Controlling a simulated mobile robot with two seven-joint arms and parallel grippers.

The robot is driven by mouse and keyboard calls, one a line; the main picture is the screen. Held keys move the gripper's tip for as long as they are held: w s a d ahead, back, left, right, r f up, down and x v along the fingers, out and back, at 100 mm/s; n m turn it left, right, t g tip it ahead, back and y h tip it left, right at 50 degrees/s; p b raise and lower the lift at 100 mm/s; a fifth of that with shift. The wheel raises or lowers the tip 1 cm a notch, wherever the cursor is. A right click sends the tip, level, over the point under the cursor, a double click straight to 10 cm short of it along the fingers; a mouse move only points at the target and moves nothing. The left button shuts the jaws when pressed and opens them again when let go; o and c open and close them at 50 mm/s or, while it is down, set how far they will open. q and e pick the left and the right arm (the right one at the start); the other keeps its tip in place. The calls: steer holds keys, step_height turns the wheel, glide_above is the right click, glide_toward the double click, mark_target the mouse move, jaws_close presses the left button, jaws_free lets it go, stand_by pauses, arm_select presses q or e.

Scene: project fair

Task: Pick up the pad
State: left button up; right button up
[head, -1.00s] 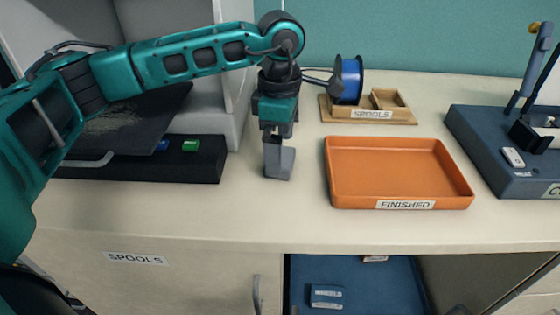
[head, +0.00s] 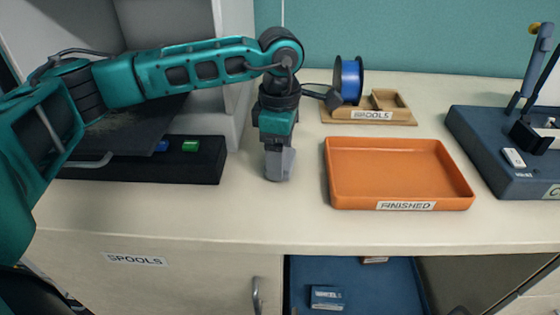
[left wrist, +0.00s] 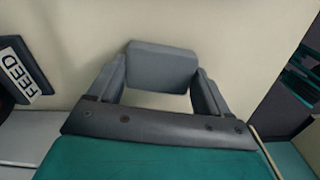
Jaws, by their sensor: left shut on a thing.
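The pad, a small grey block, (head: 284,167) is at the tabletop left of the orange tray in the head view. My left gripper (head: 277,168) points straight down over it and is shut on it. In the left wrist view the pad (left wrist: 162,66) sits between the two grey fingers of my left gripper (left wrist: 160,80), one finger at each side. The fingers partly hide the pad in the head view. I cannot tell whether the pad still touches the table. My right gripper is not in view.
An orange tray marked FINISHED (head: 400,172) lies to the right. A wooden spool holder (head: 398,115) with a blue spool (head: 350,78) stands behind it. A black base with coloured buttons (head: 140,170) is at left, and a blue fixture (head: 480,150) at right. An open blue drawer (head: 385,285) is below.

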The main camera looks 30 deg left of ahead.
arm_select(q)
steer(key=shift+r, duration=0.1)
step_height(320, 180, up, 20)
steer(key=p, duration=0.2)
stand_by(0.5)
steer(key=o, duration=0.5)
steer(key=c, duration=0.4)
steer(key=shift+a, duration=0.1)
